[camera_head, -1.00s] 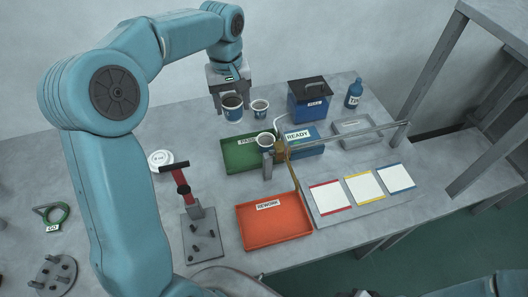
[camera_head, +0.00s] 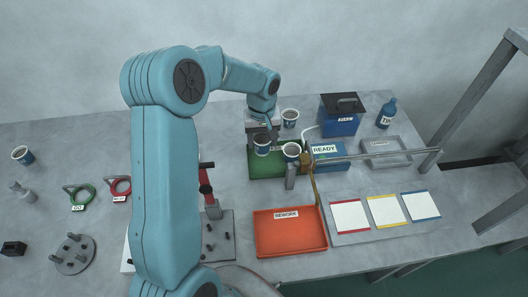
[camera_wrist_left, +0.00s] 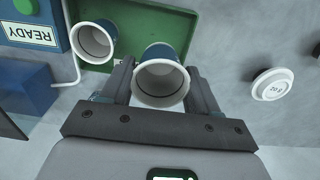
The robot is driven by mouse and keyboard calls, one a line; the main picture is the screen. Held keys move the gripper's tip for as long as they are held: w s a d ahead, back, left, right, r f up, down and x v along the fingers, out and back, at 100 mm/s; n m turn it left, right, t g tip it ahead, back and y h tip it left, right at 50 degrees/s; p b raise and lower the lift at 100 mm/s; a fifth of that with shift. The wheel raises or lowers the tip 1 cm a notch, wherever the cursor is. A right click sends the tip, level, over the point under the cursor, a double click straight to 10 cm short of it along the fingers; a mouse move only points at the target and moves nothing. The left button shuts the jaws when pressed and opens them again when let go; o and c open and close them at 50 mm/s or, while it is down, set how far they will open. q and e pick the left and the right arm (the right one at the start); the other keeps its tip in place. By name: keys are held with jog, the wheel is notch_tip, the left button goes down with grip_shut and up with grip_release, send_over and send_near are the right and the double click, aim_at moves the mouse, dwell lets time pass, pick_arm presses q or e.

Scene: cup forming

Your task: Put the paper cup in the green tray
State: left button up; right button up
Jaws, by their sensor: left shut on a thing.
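My left gripper (camera_head: 262,134) is shut on a blue and white paper cup (camera_head: 262,147), which is upright with its open rim up. In the head view the cup overlaps the back part of the green tray (camera_head: 262,170); the exact gap below it is hard to judge. In the left wrist view, the held cup (camera_wrist_left: 162,82) sits between the two fingers (camera_wrist_left: 160,92), with the green tray (camera_wrist_left: 150,12) beyond. A second cup (camera_head: 291,150) is just right of the held one, at the tray's right side. My right gripper is not in view.
A third cup (camera_head: 289,117) stands behind the tray. The blue READY box (camera_head: 328,162) and a long metal bar (camera_head: 375,155) lie to the right. The orange REWORK tray (camera_head: 290,238) is in front. A red-handled tool (camera_head: 205,185) stands left of the green tray.

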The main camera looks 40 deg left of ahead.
pick_arm(q)
notch_tip(320, 180, down, 7)
jog(key=shift+r+p, duration=0.15)
jog(key=shift+p, duration=0.15)
jog(key=shift+w, duration=0.1)
jog(key=shift+d, duration=0.1)
jog(key=shift+f+b, duration=0.3)
jog(key=o, duration=1)
jog(key=shift+r, duration=0.1)
